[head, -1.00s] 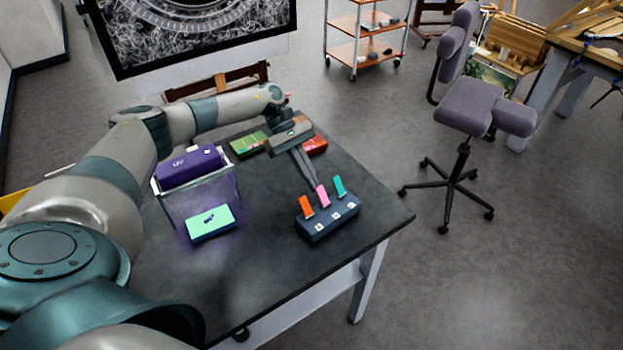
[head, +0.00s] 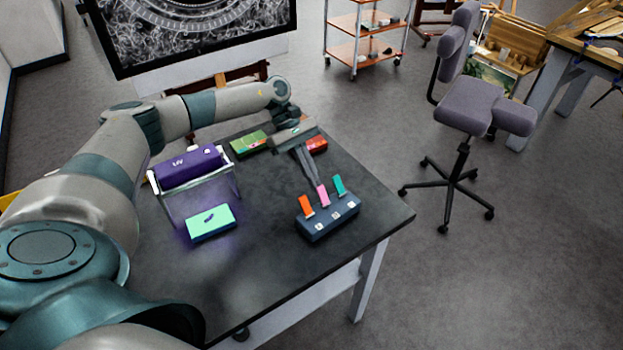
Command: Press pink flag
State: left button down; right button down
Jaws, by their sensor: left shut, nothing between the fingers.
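The pink flag (head: 323,195) stands up in the middle of a dark blue block (head: 328,220) on the table. An orange flag (head: 306,206) is on its left and a teal flag (head: 340,186) on its right. My left gripper (head: 317,184) is shut and empty, reaching down from behind the block. Its fingertips are at the top of the pink flag and seem to touch it; a small gap cannot be ruled out. My right gripper is not in view.
A purple UV lamp (head: 187,165) on a clear stand and a mint-green box (head: 210,222) are left on the dark table (head: 265,270). The front of the table is clear.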

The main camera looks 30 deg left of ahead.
aim_at(323, 193)
pick_arm(q)
jog(key=d+y+b, duration=0.1)
jog(key=d+r+t+y+b, duration=0.1)
jog(key=b, duration=0.1)
jog(key=s+d+y+b, duration=0.1)
jog(key=d+y+b, duration=0.1)
jog(key=shift+s+r, duration=0.1)
jog(key=shift+r, duration=0.75)
jog(key=shift+r+p, duration=0.3)
jog(key=shift+r, duration=0.3)
jog(key=shift+a, duration=0.1)
